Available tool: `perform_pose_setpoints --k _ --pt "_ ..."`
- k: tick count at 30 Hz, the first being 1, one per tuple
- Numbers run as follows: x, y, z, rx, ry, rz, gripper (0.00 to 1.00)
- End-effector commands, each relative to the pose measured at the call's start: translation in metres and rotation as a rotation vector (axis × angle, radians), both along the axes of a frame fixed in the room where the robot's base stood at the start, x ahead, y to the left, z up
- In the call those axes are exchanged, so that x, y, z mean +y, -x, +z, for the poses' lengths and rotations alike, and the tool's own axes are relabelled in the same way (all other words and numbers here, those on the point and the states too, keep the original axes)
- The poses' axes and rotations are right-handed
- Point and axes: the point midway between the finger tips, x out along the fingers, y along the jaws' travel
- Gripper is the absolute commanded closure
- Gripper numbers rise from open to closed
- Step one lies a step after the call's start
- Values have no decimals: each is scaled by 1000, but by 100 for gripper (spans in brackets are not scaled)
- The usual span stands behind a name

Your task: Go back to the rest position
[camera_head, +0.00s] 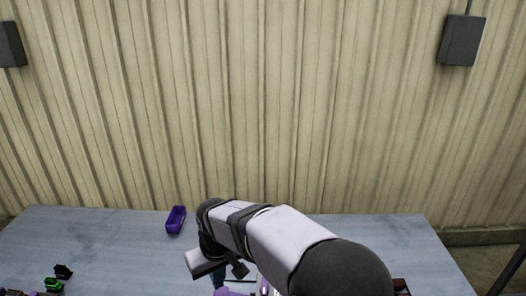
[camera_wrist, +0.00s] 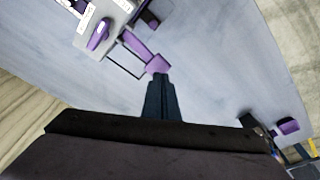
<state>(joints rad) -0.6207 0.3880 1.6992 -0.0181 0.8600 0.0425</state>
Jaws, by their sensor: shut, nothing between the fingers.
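My gripper (camera_wrist: 160,82) is shut and empty in the wrist view, its two dark fingers pressed together and pointing at the table. In the head view its dark fingers (camera_head: 218,275) show only in part below my arm. The fingertips appear right beside a purple piece (camera_wrist: 158,64) in the wrist view; I cannot tell whether they touch it. My arm hides much of the table's front middle in the head view.
A purple open tray (camera_head: 175,220) stands on the grey table (camera_head: 110,235). Small green and black objects (camera_head: 54,284) lie at the front left. A grey-white device with a purple part (camera_wrist: 98,34) and a dark purple object (camera_wrist: 287,126) show in the wrist view. A ribbed wall stands behind.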

Motion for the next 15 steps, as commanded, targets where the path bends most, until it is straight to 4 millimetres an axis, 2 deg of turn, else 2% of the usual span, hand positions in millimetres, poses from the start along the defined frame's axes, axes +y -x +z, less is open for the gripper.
perform_pose_setpoints --k 1,5,9,15 --pt "-10 14 -18 32 23 7 100" --pt "-40 57 -51 104 73 23 100" --pt "-96 102 -77 178 113 -23 100" --pt "-185 165 -99 264 133 -202 100"
